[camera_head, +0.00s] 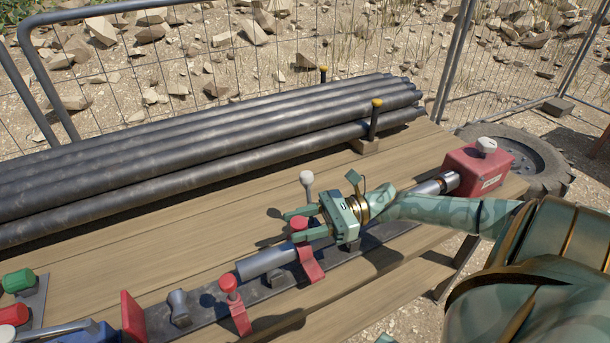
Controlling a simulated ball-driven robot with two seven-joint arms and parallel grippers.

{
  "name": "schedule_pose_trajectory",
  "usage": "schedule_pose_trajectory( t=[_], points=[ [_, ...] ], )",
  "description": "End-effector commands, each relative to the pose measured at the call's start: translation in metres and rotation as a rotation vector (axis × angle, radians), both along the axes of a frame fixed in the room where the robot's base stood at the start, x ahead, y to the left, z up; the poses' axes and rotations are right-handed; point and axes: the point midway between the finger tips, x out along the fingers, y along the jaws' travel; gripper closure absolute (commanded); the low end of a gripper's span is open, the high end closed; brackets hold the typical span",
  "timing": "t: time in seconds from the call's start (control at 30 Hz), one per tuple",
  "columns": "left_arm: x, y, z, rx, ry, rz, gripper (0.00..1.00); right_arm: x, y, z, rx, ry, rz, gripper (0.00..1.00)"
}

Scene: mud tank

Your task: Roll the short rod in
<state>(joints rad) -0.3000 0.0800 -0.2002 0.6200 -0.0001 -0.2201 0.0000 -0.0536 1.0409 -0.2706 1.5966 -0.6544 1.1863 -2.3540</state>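A short grey metal rod (259,264) lies along the dark rail on the table, with its near-left end free. Its far part is hidden under my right gripper and a red bracket. My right gripper (302,224) is over the rod, with one green finger on each side of a red knob (299,223). I cannot tell whether the fingers press on the knob. The knob tops a red bracket (310,266) beside the rod. A second red bracket (240,317) with a red knob (228,284) stands nearer.
Several long dark pipes (190,165) lie along the back, held by a yellow-topped post (375,120). A red box (479,171) with a metal spindle (436,185) stands at the right end. Green (19,281) and red (14,315) knobs sit front left. Planks between are clear.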

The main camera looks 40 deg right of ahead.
Motion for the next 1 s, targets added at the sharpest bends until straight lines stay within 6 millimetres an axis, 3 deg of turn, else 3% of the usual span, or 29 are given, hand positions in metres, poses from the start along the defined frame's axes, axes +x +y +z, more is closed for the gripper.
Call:
schedule_pose_trajectory(
  t=[0.17, 0.5, 0.7, 1.0],
  points=[
    [0.000, 0.000, 0.000, 0.000, 0.000, 0.000, 0.47, -0.007, -0.014, -0.002, -0.001, 0.004, -0.002, 0.60],
    [-0.001, 0.000, -0.002, 0.000, 0.001, 0.000, 0.47, -0.045, -0.095, -0.003, -0.003, 0.006, -0.005, 0.60],
    [-0.002, 0.000, -0.006, 0.000, 0.004, 0.000, 0.47, -0.062, -0.133, -0.002, 0.000, 0.002, -0.004, 0.60],
    [-0.002, 0.000, -0.008, 0.000, 0.005, 0.000, 0.47, -0.071, -0.151, 0.000, 0.002, -0.001, -0.002, 0.60]
  ],
)
